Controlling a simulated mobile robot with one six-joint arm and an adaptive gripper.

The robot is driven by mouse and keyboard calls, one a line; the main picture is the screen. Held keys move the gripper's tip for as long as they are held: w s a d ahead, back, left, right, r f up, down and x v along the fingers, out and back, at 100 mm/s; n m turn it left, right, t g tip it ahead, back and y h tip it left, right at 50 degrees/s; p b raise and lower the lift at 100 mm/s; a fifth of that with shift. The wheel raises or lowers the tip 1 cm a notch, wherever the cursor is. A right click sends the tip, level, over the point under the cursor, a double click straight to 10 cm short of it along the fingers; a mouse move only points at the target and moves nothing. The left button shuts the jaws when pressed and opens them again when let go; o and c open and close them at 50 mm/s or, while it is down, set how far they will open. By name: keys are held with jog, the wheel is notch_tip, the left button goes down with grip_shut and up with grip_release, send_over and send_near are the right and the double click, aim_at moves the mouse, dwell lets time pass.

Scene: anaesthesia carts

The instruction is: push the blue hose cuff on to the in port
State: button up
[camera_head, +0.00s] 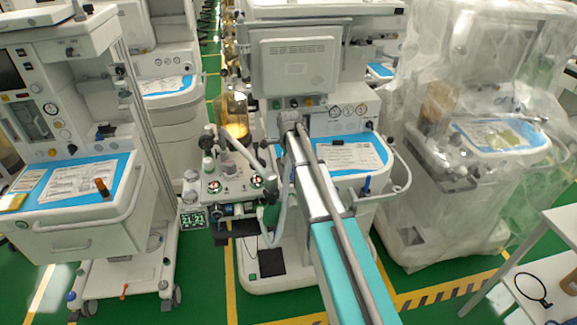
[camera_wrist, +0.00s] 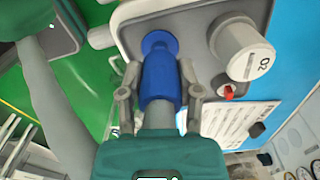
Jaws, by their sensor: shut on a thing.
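In the wrist view my gripper (camera_wrist: 160,78) is shut on the blue hose cuff (camera_wrist: 160,84), one grey finger on each side of it. A grey hose end (camera_wrist: 159,116) leaves the cuff toward my palm. A round blue collar (camera_wrist: 158,41) sits on the grey panel (camera_wrist: 196,22) straight beyond the cuff, in line with it. It looks like the in port. Cuff and collar meet in the picture, but I cannot tell how far the cuff is on. In the head view cuff and port are too small to make out.
A white knob marked O2 (camera_wrist: 243,50) stands right of the cuff, with a small red part (camera_wrist: 228,92) below it. A thick grey hose (camera_wrist: 58,105) runs along the left. The anaesthesia cart (camera_head: 345,155) stands before me, with another cart (camera_head: 75,190) at left and a plastic-covered one (camera_head: 475,150) at right.

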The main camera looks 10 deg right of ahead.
jog(key=s+d+r+p, duration=0.3)
jog(key=s+r+p, duration=0.6)
jog(key=s, duration=0.4)
jog(key=shift+s+d+r, duration=0.2)
jog(key=shift+s+r, duration=0.15)
jog(key=shift+r, duration=0.3)
jog(key=shift+d, duration=0.1)
